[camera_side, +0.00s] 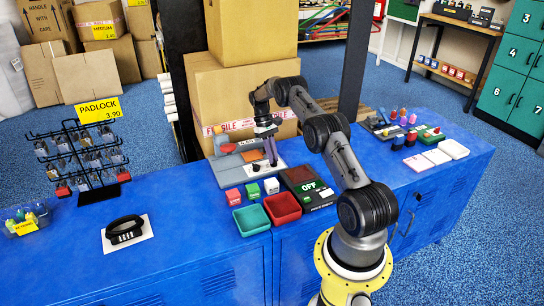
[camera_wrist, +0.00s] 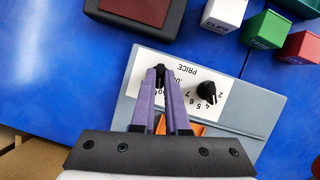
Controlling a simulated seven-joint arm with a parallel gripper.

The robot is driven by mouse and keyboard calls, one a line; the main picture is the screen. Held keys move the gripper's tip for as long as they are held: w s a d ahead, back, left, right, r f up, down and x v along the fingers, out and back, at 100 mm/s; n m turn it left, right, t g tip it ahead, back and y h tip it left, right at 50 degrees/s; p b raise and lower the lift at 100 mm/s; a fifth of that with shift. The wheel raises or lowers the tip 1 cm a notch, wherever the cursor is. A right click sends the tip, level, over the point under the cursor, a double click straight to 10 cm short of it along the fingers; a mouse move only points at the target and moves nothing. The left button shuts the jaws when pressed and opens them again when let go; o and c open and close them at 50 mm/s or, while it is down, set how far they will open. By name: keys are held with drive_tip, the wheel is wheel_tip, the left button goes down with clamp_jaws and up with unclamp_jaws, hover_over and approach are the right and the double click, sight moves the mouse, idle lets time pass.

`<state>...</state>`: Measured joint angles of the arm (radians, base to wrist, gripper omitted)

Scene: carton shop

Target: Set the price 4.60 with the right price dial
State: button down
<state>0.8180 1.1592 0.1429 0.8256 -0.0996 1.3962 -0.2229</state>
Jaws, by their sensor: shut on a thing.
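The grey pricing unit (camera_wrist: 245,112) fills the middle of the wrist view, its white PRICE panel (camera_wrist: 180,62) upside down there. Two black dials sit on the panel. The right price dial (camera_wrist: 160,70) is at picture left in this flipped view, mostly hidden between the purple fingertips of my gripper (camera_wrist: 160,74). My gripper is shut on it. The other dial (camera_wrist: 208,92) stands free beside it, with digits around it; its exact setting is too small to tell. In the side view my gripper (camera_side: 271,160) reaches down onto the right part of the grey unit (camera_side: 222,172).
A dark device showing OFF (camera_side: 306,187) stands just right of the unit. Small red (camera_side: 233,197), green (camera_side: 252,191) and white (camera_side: 271,186) boxes stand in front, with a green tray (camera_side: 251,219) and red tray (camera_side: 283,208) nearer. A padlock rack (camera_side: 85,160) is at left.

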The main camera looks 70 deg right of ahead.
drive_tip(key=shift+d+m+y, duration=0.1)
drive_tip(key=shift+m+y, duration=0.3)
drive_tip(key=shift+m, duration=0.8)
drive_tip(key=shift+t, duration=0.3)
drive_tip(key=c, duration=0.9)
unclamp_jaws()
drive_tip(key=shift+v, duration=3.75)
